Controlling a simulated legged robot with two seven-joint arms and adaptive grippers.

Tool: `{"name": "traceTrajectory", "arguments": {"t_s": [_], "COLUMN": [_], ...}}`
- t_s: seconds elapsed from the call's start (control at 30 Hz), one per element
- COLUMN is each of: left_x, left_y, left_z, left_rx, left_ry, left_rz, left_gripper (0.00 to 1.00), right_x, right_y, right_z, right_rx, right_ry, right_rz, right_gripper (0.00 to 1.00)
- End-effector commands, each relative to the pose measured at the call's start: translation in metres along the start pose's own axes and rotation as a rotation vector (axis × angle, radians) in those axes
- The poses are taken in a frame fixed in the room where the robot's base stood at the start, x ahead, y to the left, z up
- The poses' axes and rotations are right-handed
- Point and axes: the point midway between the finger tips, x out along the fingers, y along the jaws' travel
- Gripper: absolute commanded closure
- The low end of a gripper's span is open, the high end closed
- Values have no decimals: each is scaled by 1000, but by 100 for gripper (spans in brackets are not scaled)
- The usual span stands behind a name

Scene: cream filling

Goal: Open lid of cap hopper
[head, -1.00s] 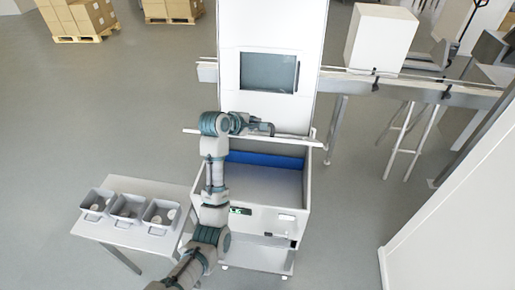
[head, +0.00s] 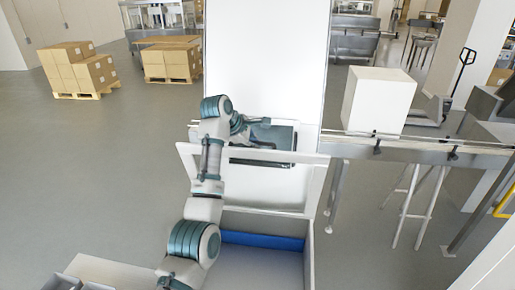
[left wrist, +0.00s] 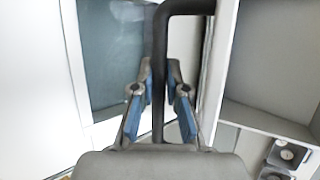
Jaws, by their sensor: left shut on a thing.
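The cap hopper's white lid (head: 184,160) is tilted up above the open box of the cap hopper (head: 311,255), whose blue inner wall (head: 260,240) shows. My left gripper (head: 262,121) is at the raised lid, in front of the dark window of the machine. In the left wrist view, the fingers of this gripper (left wrist: 160,72) lie on both sides of a black bar handle (left wrist: 185,6) and are shut on it. The handle's far mounting is partly hidden. My right gripper is in neither view.
A white box (head: 378,100) stands on the conveyor (head: 420,151) at right. A light table (head: 100,268) is at lower left, and grey bins (left wrist: 285,153) show in the left wrist view. Boxes on pallets (head: 75,70) stand far back on open floor.

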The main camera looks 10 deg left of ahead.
Motion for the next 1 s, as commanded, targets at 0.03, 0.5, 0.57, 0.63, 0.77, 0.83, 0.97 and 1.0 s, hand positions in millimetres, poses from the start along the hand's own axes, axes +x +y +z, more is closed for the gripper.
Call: {"name": "traceTrajectory", "arguments": {"t_s": [0.03,0.5,0.57,0.63,0.77,0.83,0.97,1.0], "left_x": [4,4,4,3,2,2,-4,-8], "left_y": [-3,-3,-3,-2,-2,-2,-1,-1], "left_z": [-4,-4,-4,-3,0,2,3,3], "left_rx": [-5,-5,-5,-4,-2,-1,0,0], "left_ry": [8,8,7,6,5,5,4,4], "left_rz": [-8,-10,-10,-8,-6,-5,-3,-2], "left_gripper": [100,82,67,61,61,61,61,61], "right_x": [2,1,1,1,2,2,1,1], "right_y": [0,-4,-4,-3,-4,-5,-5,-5], "right_z": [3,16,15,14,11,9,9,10], "right_rx": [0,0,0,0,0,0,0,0], "right_ry": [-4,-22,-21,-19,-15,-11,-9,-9], "right_rz": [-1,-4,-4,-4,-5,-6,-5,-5], "right_gripper": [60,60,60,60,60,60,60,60]}}
